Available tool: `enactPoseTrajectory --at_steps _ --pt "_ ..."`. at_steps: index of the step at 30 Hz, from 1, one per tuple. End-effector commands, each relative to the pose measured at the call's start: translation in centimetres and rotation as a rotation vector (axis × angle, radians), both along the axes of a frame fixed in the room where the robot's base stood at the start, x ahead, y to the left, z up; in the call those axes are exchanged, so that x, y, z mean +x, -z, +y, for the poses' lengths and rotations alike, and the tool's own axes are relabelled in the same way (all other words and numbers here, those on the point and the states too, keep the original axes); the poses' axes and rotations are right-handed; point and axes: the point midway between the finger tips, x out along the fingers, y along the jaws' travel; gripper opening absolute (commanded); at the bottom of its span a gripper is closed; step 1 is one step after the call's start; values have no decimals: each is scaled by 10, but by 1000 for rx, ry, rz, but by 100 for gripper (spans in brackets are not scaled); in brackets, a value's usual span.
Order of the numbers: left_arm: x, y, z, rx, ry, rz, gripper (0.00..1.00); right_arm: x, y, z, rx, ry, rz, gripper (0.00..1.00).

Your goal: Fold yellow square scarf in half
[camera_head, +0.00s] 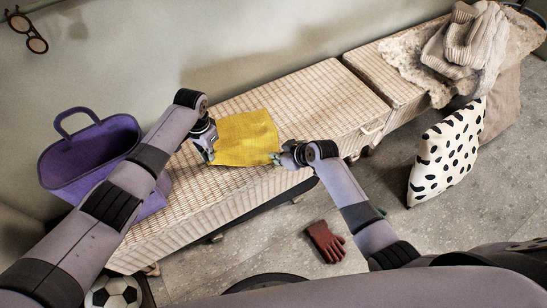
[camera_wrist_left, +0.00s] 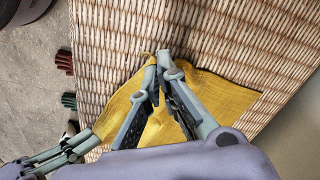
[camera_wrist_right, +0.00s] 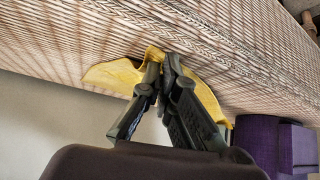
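The yellow square scarf (camera_head: 247,137) lies spread on the near wicker bench (camera_head: 290,95), its front side by the bench's front edge. My left gripper (camera_head: 210,153) is at the scarf's left edge. In the left wrist view its fingertips (camera_wrist_left: 165,62) come together on the cloth (camera_wrist_left: 215,95), which puckers beside them. My right gripper (camera_head: 279,158) is at the scarf's front right corner. In the right wrist view its fingertips (camera_wrist_right: 162,64) are closed on a raised fold of the cloth (camera_wrist_right: 115,75). The scarf parts under the fingers are hidden.
A purple bag (camera_head: 85,150) stands left of my left arm. A spotted cushion (camera_head: 446,150) leans at the right, below knitwear (camera_head: 470,40) on the far bench. The bench right of the scarf is clear.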

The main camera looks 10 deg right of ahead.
Motion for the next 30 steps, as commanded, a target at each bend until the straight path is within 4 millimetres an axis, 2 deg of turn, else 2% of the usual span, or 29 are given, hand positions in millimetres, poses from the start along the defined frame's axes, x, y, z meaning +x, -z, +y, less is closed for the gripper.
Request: enactPoseTrajectory --at_steps 2,20,30 --pt "0 0 0 0 0 0 0 -2 3 0 -1 -1 7 10" --pt "0 0 0 0 0 0 0 -2 2 2 3 -2 6 50" --pt "0 0 0 0 0 0 0 -1 1 2 3 -2 4 50"
